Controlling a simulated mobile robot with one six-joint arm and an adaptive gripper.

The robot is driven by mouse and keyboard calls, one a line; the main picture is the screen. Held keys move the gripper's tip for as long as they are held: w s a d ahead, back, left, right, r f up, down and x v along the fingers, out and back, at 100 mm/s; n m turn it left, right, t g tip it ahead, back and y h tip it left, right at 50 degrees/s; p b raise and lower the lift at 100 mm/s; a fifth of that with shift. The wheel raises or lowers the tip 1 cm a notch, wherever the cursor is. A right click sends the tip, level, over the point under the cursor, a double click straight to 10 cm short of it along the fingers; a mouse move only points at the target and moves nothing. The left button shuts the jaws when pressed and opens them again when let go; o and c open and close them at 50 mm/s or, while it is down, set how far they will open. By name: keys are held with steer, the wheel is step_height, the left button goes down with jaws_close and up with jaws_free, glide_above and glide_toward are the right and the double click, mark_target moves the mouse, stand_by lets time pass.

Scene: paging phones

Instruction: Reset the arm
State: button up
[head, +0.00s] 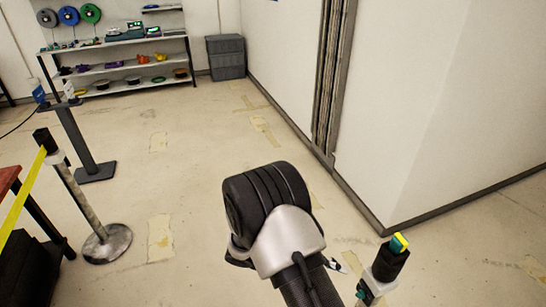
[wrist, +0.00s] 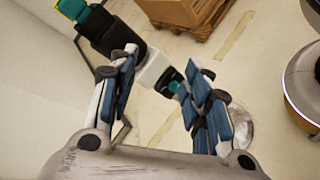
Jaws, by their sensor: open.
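My gripper (wrist: 162,66) is open in the wrist view, with its two blue-padded fingers well apart and nothing held between them. In the head view my black and silver arm reaches up from the bottom middle and hides most of the gripper. Only small white and black finger parts show beside the wrist. A black and white upright thing with a yellow and teal top (head: 390,257) stands just right of the gripper. It also shows in the wrist view (wrist: 100,28), passing behind the left finger. I cannot tell how close it is to the fingers.
A stanchion (head: 85,205) with yellow tape stands at left, near a dark grey stand (head: 80,145). A shelf rack (head: 120,65) and grey bins (head: 226,58) are at the back. A white wall corner (head: 390,225) is at right. A wooden pallet (wrist: 190,14) shows in the wrist view.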

steer(key=s+r+m+t+y, duration=0.2)
steer(key=s+r+y, duration=0.2)
steer(key=r, duration=0.4)
steer(key=s+r+m+t+y, duration=0.2)
steer(key=s+r+y, duration=0.3)
steer(key=s+r, duration=0.2)
steer(key=s+a+r+m+t+y, duration=0.1)
steer(key=s+r+y, duration=0.3)
steer(key=r, duration=0.6)
steer(key=shift+s+r+m+t, duration=0.35)
steer(key=shift+s+m+t, duration=0.3)
steer(key=shift+s, duration=0.35)
steer(key=shift+c, duration=0.4)
